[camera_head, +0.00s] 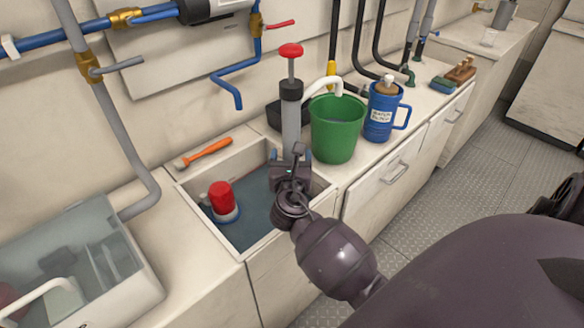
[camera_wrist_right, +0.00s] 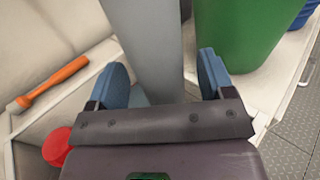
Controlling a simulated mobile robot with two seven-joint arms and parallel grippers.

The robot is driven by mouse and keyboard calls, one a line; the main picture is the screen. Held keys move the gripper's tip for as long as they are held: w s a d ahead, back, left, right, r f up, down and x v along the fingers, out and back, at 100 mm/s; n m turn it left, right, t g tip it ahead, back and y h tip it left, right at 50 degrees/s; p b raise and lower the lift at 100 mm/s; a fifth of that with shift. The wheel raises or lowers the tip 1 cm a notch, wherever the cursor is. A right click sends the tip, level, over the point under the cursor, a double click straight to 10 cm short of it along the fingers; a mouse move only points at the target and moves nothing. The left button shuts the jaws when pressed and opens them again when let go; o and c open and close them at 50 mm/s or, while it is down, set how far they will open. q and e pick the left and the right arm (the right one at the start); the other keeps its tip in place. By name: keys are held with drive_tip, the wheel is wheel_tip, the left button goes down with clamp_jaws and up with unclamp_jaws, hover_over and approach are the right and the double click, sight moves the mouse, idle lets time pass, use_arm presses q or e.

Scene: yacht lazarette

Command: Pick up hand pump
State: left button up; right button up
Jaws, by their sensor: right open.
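The hand pump (camera_head: 291,125) stands upright in the sink basin, with a grey barrel, a black collar and a red knob on a thin rod. A white spout bends off to the right over a green bucket. My right gripper (camera_head: 290,155) is at the lower part of the barrel, open. In the right wrist view the grey barrel of the pump (camera_wrist_right: 147,40) stands between the two blue fingertips (camera_wrist_right: 162,78), with gaps on both sides. The pump's foot is hidden behind my gripper. My left gripper is not in view.
The green bucket (camera_head: 337,130) stands close right of the pump, with a blue jug (camera_head: 381,112) beyond it. A red-topped float (camera_head: 222,198) sits in the basin (camera_head: 246,258). An orange-handled tool (camera_head: 205,152) lies on the counter behind. A clear-lidded box (camera_head: 130,280) stands left.

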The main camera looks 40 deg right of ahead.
drive_tip(key=shift+w+d, duration=0.45)
drive_tip(key=shift+w, duration=0.05)
drive_tip(key=shift+c, duration=0.2)
drive_tip(key=c, duration=1.2)
drive_tip(key=shift+r, duration=0.1)
clamp_jaws()
drive_tip(key=shift+r, duration=0.1)
